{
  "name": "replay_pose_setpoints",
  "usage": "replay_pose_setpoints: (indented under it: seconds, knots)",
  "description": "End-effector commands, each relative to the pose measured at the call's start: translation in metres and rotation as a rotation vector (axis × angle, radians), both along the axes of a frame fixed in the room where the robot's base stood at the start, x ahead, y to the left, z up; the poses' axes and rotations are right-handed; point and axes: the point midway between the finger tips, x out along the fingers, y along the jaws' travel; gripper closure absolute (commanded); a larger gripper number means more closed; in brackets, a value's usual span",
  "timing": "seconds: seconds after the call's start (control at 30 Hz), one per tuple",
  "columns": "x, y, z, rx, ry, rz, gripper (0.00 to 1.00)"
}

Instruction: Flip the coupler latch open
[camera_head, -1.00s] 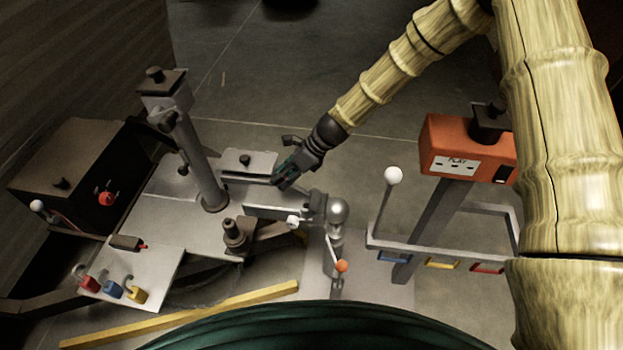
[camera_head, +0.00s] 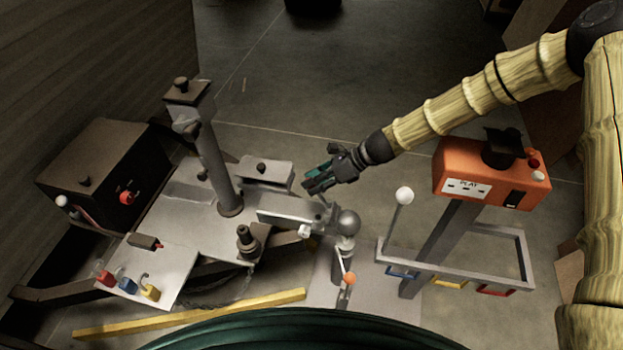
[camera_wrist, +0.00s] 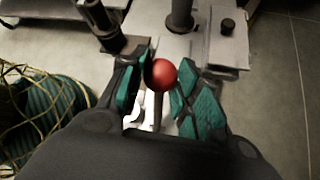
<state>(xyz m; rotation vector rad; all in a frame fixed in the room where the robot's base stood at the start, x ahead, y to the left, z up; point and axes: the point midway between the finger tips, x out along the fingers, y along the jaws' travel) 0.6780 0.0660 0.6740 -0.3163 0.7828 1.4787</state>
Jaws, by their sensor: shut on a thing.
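The coupler (camera_head: 290,212) is a grey metal channel on the trailer tongue, its front end close to the silver hitch ball (camera_head: 347,223). My gripper (camera_head: 312,182) is above the coupler's front part, reaching in from the upper right. In the wrist view, a red round knob (camera_wrist: 164,75) sits between the fingertips of my gripper (camera_wrist: 160,84), and the fingers are shut on it. It appears to be the latch's knob. A pale stem shows below it. The knob is hidden by the fingers in the head view, and the latch's angle is unclear there.
A jack post (camera_head: 213,165) stands upright on the tongue, left of my gripper. A dark box (camera_head: 100,170) is at the left. An orange outlet box (camera_head: 490,177) on a post and a grey rack stand at the right.

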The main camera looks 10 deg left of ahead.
Motion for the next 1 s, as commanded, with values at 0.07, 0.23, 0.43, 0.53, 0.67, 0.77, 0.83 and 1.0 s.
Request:
replay_pose_setpoints:
  seconds: [0.07, 0.23, 0.43, 0.53, 0.67, 0.77, 0.83, 1.0]
  knots:
    - [-0.002, -0.010, -0.003, -0.009, 0.004, -0.004, 1.00]
    - [-0.003, -0.016, -0.003, -0.010, 0.005, -0.004, 1.00]
    - [-0.004, -0.018, -0.005, -0.010, 0.006, -0.003, 1.00]
    - [-0.005, -0.018, -0.005, -0.011, 0.007, -0.002, 1.00]
    - [-0.005, -0.018, -0.006, -0.011, 0.007, -0.002, 1.00]
    - [-0.005, -0.018, -0.006, -0.011, 0.007, -0.001, 1.00]
    - [-0.005, -0.018, -0.006, -0.011, 0.007, -0.001, 0.58]
    - [-0.004, -0.015, -0.003, -0.007, 0.005, 0.001, 0.46]
